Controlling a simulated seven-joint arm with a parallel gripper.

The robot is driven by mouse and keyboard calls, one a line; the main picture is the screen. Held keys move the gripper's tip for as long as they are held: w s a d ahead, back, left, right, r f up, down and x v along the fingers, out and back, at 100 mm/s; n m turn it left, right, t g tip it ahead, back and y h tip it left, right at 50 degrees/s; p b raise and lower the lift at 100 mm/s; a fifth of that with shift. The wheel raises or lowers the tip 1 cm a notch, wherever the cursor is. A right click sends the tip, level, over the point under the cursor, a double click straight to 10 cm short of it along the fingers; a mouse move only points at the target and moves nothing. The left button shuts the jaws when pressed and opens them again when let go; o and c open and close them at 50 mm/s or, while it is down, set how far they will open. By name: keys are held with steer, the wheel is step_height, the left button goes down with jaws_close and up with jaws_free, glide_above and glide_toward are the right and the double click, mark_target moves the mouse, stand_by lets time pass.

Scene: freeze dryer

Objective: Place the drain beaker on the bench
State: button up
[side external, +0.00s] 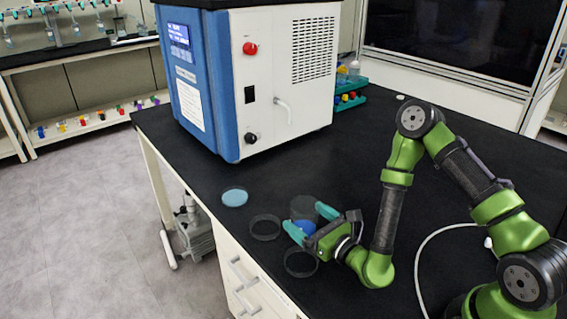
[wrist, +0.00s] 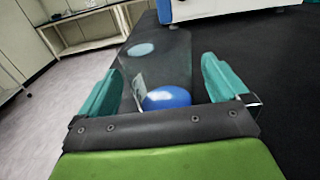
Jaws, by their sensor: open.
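The drain beaker (side external: 304,206) is a clear, greyish cylinder with blue at its bottom. It appears to stand upright on the black bench (side external: 370,130), near the front edge. My gripper (side external: 308,221) is low over the bench, with its teal fingers open on either side of the beaker. In the wrist view the beaker (wrist: 165,70) shows between the two fingers, with the blue low in it. I cannot tell whether either finger touches the wall. The underside of the beaker is partly hidden by my gripper.
The blue and white freeze dryer (side external: 280,65) stands behind, with a drain spout (side external: 283,108) on its side. A light blue disc (side external: 235,197) and two dark rings, one left (side external: 265,228) and one nearer (side external: 300,263), lie near the front edge.

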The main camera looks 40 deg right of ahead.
mark_target(297, 208)
steer(key=shift+w, duration=1.8)
steer(key=shift+c, duration=0.5)
steer(key=c, duration=1.1)
steer(key=shift+o, duration=0.2)
steer(key=shift+r, duration=0.2)
